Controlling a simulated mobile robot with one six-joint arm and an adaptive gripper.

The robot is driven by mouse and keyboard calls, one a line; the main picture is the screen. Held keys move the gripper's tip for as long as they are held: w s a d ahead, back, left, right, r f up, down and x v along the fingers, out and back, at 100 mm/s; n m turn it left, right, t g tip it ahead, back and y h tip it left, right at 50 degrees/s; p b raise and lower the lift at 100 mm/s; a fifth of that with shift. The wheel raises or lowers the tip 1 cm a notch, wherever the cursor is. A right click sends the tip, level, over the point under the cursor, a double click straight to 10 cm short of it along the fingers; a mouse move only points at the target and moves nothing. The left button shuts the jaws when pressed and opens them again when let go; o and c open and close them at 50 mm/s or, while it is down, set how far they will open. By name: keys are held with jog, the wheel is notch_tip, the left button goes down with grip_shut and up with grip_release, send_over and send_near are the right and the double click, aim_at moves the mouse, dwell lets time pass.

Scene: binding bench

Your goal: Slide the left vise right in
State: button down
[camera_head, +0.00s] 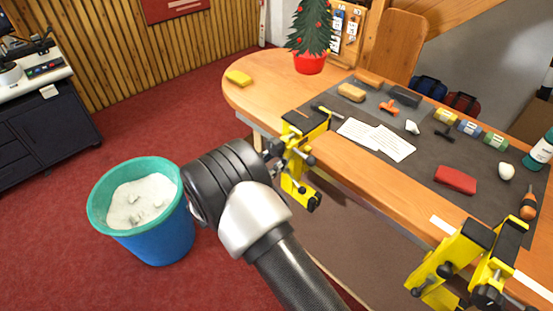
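The left vise (291,168) is yellow with black parts and is mounted on the front edge of the wooden bench. My gripper (273,151) is at the left side of this vise, right up against it in the picture. My wrist hides most of the gripper, so I cannot tell whether it touches the vise or whether its fingers are open. A second yellow vise (440,266) is on the bench's front edge at the lower right.
The bench (258,97) carries a dark mat (436,147) with white sheets (376,139), a red block (455,180) and small tools. A potted tree (309,62) stands at the back. A blue bin (157,243) stands on the red floor, left of my wrist.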

jog(key=shift+s+d+f, duration=0.1)
jog(key=shift+d, duration=0.15)
jog(key=c, duration=1.5)
grip_release()
jog(key=shift+o, duration=1.3)
jog(key=shift+s+d, duration=0.1)
jog(key=shift+r, duration=0.2)
jog(key=shift+a, duration=0.2)
jog(key=v, duration=1.1)
jog(key=shift+s+a+f, duration=0.2)
jog(key=shift+s+a, duration=0.05)
jog(key=shift+s, duration=0.05)
